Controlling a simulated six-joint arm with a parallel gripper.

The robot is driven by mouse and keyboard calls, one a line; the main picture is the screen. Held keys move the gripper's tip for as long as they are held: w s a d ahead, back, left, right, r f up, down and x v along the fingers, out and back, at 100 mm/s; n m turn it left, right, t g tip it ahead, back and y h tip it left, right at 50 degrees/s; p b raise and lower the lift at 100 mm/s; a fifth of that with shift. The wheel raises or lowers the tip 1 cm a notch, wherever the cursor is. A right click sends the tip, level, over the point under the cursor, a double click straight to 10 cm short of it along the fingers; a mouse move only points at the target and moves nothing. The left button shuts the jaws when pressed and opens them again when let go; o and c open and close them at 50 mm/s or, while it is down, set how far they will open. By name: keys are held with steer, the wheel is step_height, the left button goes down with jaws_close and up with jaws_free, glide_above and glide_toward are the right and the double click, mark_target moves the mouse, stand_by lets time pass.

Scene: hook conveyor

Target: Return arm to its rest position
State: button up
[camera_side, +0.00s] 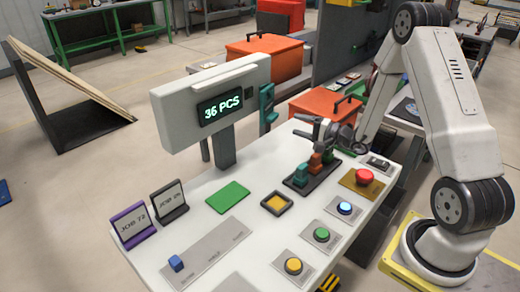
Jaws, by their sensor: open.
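My gripper (325,133) is above the back right part of the white table, at the end of my white arm. Its jaws are small in the picture and appear open. They are close over a dark tray (297,185) that holds teal, orange and green pieces (314,165). I cannot tell whether the gripper touches any of these pieces. Nothing is clearly seen held between the jaws.
The white table (235,255) bears a red button (364,177), a blue button (344,208), a green button (321,234) and a yellow button (293,265). A counter display (220,107) reads "36 PCS". Orange boxes (264,60) stand behind. Two job cards (135,226) stand at left.

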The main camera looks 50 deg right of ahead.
steer(key=shift+a, duration=0.1)
steer(key=s+a+n+g+y, duration=0.3)
steer(key=a+g, duration=0.2)
steer(key=a, duration=0.2)
steer(key=s+a+n+g+y, duration=0.2)
steer(key=a+g+y, duration=0.15)
steer(key=a, duration=0.35)
steer(key=s+a+n+g+h, duration=0.2)
steer(key=s+n+g+h, duration=0.4)
steer(key=s+n+h, duration=0.4)
steer(key=shift+s+a+h, duration=0.2)
steer(key=shift+h, duration=0.35)
stand_by(1.9)
